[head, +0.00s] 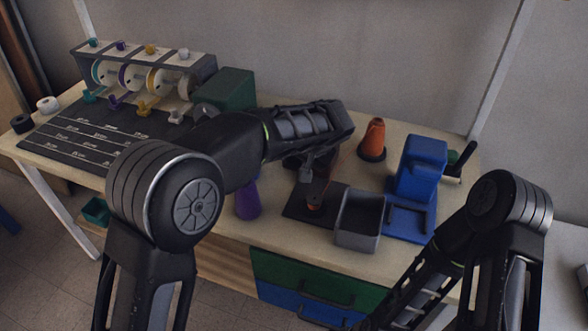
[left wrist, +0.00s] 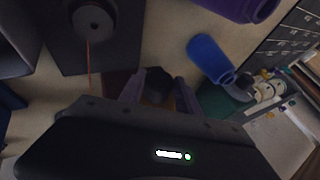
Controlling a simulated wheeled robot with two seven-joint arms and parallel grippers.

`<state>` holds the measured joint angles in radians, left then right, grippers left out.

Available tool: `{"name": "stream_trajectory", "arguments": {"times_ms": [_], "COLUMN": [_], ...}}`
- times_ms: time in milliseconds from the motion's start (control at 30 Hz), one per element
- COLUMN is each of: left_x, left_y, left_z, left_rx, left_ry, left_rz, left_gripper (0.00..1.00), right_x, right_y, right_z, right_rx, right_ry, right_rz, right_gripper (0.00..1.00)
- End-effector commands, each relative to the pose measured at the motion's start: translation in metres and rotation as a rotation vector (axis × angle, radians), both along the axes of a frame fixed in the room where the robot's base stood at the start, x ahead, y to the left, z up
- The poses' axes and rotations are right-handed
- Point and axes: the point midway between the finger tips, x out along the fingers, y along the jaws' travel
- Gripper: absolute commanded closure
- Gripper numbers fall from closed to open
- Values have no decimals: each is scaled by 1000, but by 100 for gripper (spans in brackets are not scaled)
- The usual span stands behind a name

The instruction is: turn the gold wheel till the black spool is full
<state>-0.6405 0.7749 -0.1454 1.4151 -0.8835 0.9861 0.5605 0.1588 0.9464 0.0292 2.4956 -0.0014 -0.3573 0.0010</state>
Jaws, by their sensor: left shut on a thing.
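My left gripper (left wrist: 157,88) is shut on a dark knob (left wrist: 157,78) in the left wrist view. What lies under the knob is mostly hidden by my gripper body, so I cannot make out the gold wheel. In the head view my left gripper (head: 304,164) is low over the table, behind a black plate (head: 295,205). A round dark spool (left wrist: 93,18) sits on that plate in the left wrist view. A thin orange thread runs from it to behind my gripper body. How full the spool is cannot be told. My right gripper is out of the picture.
An orange cone (head: 374,138) stands at the back. A grey bin (head: 359,222) and a blue machine (head: 420,172) are right of the plate. A purple cup (head: 247,199) is left of it. A rack with coloured wheels (head: 135,76) and a green box (head: 234,88) stand further left.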

Motion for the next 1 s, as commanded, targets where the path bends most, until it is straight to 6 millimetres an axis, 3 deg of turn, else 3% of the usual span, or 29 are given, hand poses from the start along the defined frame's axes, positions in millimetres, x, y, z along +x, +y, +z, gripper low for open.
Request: {"name": "stream_trajectory", "arguments": {"times_ms": [33, 300, 833, 867, 1000], "left_x": [0, -1, -1, -1, -1], "left_y": [-3, -3, -3, -3, -3], "left_z": [-6, -4, -1, -1, -1], "left_rx": [32, 161, 195, 195, 195], "left_ry": [-13, -53, -63, -63, -63], "left_rz": [-4, -1, -1, -1, -1], "left_gripper": [100, 100, 100, 58, 46], "right_x": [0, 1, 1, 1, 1], "right_y": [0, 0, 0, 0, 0], "right_z": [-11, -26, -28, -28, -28], "right_rx": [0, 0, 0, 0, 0], "right_ry": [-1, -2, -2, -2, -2], "right_rz": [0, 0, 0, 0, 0], "right_gripper": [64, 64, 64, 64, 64]}}
